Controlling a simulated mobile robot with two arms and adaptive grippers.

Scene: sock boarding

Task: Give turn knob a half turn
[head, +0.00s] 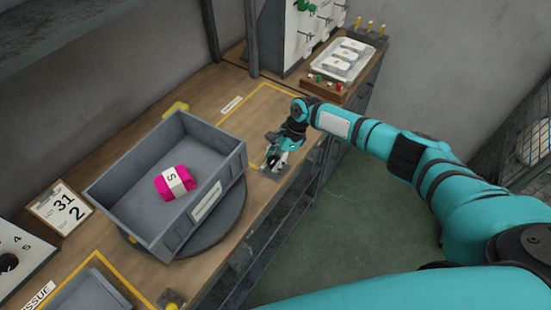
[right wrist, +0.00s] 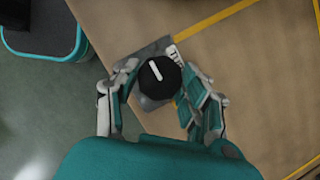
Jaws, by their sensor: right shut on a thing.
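The turn knob (right wrist: 160,77) is a round black knob with a white pointer line, mounted on a grey plate (right wrist: 150,47) at the table's edge. In the right wrist view the white line slants from upper left to lower right. My right gripper (right wrist: 165,85) is shut on the knob, with one finger on each side of it. In the head view my right gripper (head: 277,158) is over the plate at the front edge of the table and mostly hides the knob. My left gripper is not in view.
A grey bin (head: 120,208) holding a pink banded sock bundle (head: 174,182) sits on a round turntable (head: 232,215). A calendar card (head: 60,208) stands at left. Yellow-lined table space beside the knob is clear.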

